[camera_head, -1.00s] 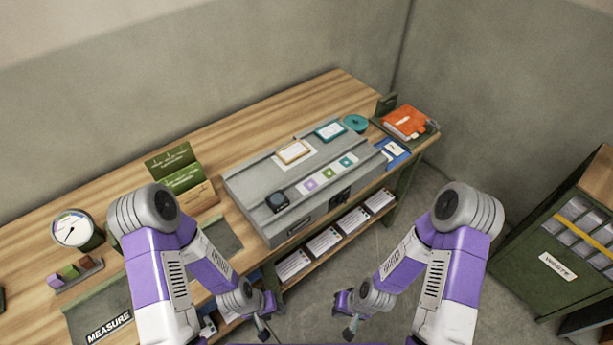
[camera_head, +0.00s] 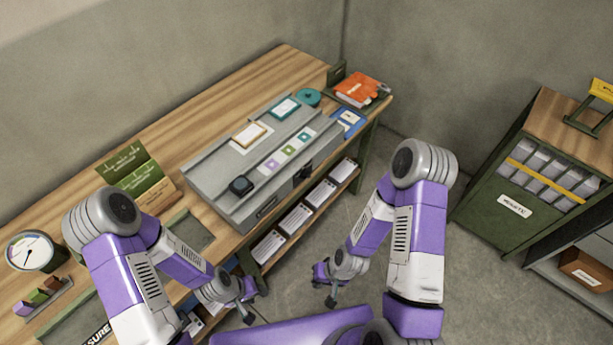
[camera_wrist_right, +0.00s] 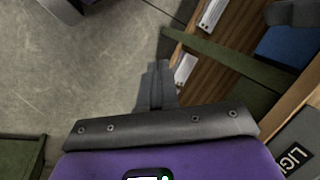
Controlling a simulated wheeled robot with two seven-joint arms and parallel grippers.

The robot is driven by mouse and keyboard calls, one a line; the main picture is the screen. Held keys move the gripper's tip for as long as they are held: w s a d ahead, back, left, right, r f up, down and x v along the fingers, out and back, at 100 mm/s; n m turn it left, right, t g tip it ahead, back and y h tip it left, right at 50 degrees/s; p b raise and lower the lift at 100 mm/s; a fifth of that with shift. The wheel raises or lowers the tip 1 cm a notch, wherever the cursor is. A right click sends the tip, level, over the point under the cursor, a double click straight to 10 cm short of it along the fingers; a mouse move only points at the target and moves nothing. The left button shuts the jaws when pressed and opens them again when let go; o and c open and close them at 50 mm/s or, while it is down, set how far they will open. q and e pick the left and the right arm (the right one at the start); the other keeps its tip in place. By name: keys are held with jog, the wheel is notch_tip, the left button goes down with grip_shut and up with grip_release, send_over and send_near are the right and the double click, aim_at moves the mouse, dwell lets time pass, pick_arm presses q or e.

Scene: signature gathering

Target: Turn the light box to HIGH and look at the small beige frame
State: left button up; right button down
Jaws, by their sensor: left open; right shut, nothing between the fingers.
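The light box (camera_head: 205,178) is a grey, wide box on the wooden workbench, with a dark knob (camera_head: 241,186) near its front left corner. The knob's setting is too small to read. The small beige frame (camera_head: 250,135) lies on the box's upper surface, behind a row of purple, green and teal chips (camera_head: 288,150). A teal frame (camera_head: 285,108) lies to its right. My left gripper (camera_head: 249,309) is open and empty, low in front of the bench. My right gripper (camera_head: 328,297) is shut and empty; its closed fingers show in the right wrist view (camera_wrist_right: 157,88). Both are apart from the box.
Papers lie on the shelf below. A green cabinet (camera_head: 493,215) stands at the right. The floor (camera_head: 400,150) between is clear.

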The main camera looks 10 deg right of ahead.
aim_at(308, 178)
jog(key=c, duration=1.8)
grip_release()
jog(key=shift+c, duration=0.2)
